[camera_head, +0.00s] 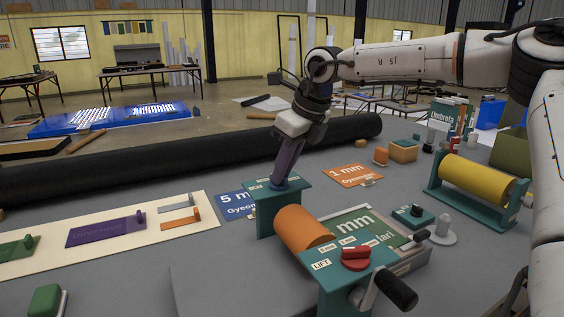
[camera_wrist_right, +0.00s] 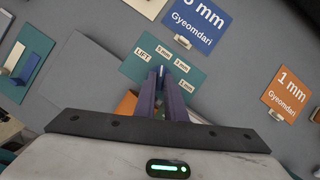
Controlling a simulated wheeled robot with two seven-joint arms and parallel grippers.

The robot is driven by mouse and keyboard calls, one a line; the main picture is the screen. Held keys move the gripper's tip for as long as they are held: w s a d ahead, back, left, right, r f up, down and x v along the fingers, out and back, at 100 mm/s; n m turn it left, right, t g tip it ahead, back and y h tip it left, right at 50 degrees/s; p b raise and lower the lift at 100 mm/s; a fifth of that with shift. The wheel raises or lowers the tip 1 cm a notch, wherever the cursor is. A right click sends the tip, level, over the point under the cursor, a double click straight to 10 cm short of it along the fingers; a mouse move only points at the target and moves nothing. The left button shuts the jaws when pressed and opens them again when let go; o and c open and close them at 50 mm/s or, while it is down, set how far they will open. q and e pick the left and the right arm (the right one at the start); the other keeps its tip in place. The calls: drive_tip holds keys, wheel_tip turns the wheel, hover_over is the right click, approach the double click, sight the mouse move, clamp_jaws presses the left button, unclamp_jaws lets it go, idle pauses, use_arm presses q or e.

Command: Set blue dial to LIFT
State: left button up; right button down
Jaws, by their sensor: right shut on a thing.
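A teal roller press with an orange roller (camera_head: 303,228) stands on the grey table. Its far teal top plate (camera_head: 262,184) carries the blue dial, which my fingers almost fully hide. My right gripper (camera_head: 281,182) comes down on this plate from above and is shut on the dial. In the right wrist view the purple fingers (camera_wrist_right: 168,75) meet over the plate (camera_wrist_right: 188,58), which has a LIFT label (camera_wrist_right: 142,56) at left and several mm labels to the right. I cannot tell where the dial points. My left gripper is not in view.
A red dial (camera_head: 356,254) sits on the press's near plate, beside a black crank handle (camera_head: 395,288). A blue 5 mm card (camera_head: 233,204) and an orange 1 mm card (camera_head: 352,175) lie near. A long black roll (camera_head: 170,158) crosses behind. A yellow roller (camera_head: 475,181) stands right.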

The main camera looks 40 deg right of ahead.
drive_tip(key=n+p, duration=0.1)
drive_tip(key=n+y+p, duration=0.1)
drive_tip(key=n, duration=0.1)
drive_tip(key=shift+w+d+r+n+g, duration=0.15)
drive_tip(key=shift+d+n+g, duration=0.05)
drive_tip(key=shift+n+g, duration=0.1)
drive_tip(key=shift+d+n+y+p, duration=0.1)
drive_tip(key=shift+n+y+p, duration=0.5)
drive_tip(key=shift+n, duration=0.5)
drive_tip(key=shift+w+n+g, duration=0.1)
drive_tip(key=shift+n+g, duration=0.4)
drive_tip(key=shift+n, duration=0.4)
drive_tip(key=shift+n+y, duration=0.3)
drive_tip(key=c, duration=1.8)
unclamp_jaws()
drive_tip(key=v, duration=1)
